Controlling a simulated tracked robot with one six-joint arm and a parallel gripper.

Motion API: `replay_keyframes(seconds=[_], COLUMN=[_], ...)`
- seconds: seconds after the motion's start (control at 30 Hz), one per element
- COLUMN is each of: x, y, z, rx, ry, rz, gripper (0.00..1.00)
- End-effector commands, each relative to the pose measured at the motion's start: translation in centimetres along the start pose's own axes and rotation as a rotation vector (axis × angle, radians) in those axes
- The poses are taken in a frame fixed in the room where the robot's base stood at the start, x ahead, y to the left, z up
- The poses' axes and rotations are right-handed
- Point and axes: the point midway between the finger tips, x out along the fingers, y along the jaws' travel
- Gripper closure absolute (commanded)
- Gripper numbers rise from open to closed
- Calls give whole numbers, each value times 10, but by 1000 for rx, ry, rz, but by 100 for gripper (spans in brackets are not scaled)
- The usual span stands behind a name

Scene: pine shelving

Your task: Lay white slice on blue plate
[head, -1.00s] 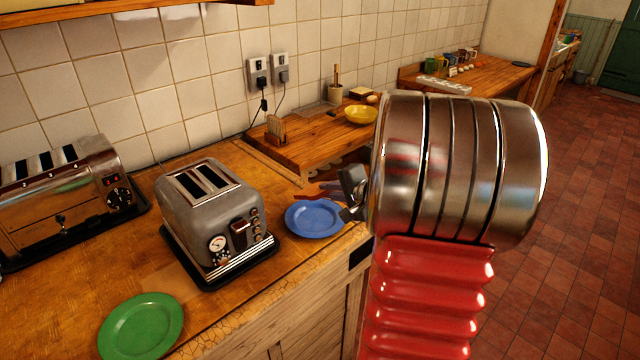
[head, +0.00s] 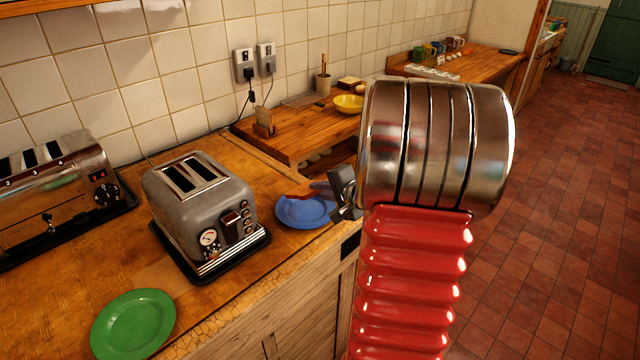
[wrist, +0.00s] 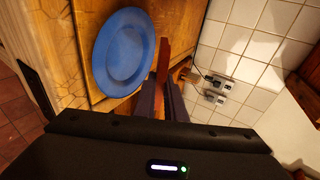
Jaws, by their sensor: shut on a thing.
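The blue plate (head: 302,213) lies on the wooden counter near its front edge, right of the grey toaster. It also shows in the wrist view (wrist: 124,50). My gripper (head: 318,188) is above the plate's far right part in the head view. In the wrist view my gripper (wrist: 163,90) is shut on a thin thing held edge-on, which I take for the slice (wrist: 163,58). Only a reddish-brown edge of it shows; no white face is visible. It appears beside the plate's right rim there. Whether it touches the plate I cannot tell.
The grey toaster (head: 200,215) stands left of the blue plate, with a second toaster (head: 60,190) farther left. A green plate (head: 133,323) lies in front. A toast rack (head: 264,123) and a yellow bowl (head: 348,103) stand on the wooden surface behind. The tiled wall bounds the back.

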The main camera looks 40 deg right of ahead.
Motion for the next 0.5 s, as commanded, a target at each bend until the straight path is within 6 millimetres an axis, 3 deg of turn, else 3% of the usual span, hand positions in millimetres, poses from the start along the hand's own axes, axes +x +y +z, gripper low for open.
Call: replay_keyframes(seconds=[0.23,0.5], x=[10,12], y=[17,22], z=[2,2], rx=[2,-1], ry=[-2,-2], rz=[0,-1], gripper=[100,100])
